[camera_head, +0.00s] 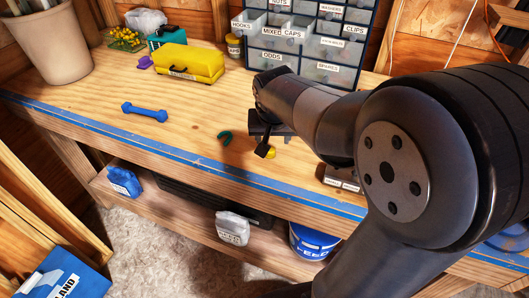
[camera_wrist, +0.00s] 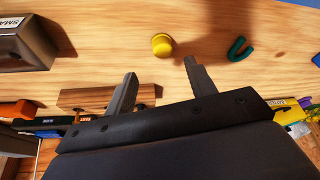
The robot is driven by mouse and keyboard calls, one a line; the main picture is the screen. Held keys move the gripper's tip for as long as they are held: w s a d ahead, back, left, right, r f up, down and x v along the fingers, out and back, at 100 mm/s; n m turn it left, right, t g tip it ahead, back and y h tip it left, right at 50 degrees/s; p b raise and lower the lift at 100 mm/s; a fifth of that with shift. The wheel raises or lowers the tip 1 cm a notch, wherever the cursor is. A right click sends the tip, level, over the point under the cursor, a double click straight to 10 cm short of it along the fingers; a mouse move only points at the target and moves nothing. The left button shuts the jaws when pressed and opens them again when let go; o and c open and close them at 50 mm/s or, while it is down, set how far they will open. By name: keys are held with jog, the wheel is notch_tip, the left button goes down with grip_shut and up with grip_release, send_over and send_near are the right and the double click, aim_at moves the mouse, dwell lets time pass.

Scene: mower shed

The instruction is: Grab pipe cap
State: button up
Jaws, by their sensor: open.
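A small yellow cap (camera_head: 271,153), which I take to be the pipe cap, sits on the wooden workbench (camera_head: 190,115). In the head view it is partly hidden behind my gripper (camera_head: 264,142). The yellow cap (camera_wrist: 162,45) shows whole in the wrist view, as a short round piece with a flat end. My gripper (camera_wrist: 160,72) has its two fingers spread apart with nothing between them. The cap lies just past the fingertips, roughly in line with the gap, and does not appear to touch them.
A dark green U-shaped piece (camera_head: 225,138) lies left of the cap. A blue dumbbell-shaped item (camera_head: 144,112) and yellow case (camera_head: 188,64) are farther left. A labelled drawer cabinet (camera_head: 330,73) stands behind. A grey labelled box (camera_wrist: 24,45) shows in the wrist view.

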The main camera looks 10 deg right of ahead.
aim_at(270, 152)
jog(key=shift+w+a+f, duration=0.15)
jog(key=shift+a+f, duration=0.05)
jog(key=shift+f, duration=0.4)
jog(key=x, duration=0.5)
jog(key=shift+p, duration=0.35)
jog(key=shift+c, duration=0.5)
jog(key=c, duration=1)
jog(key=shift+r, duration=0.1)
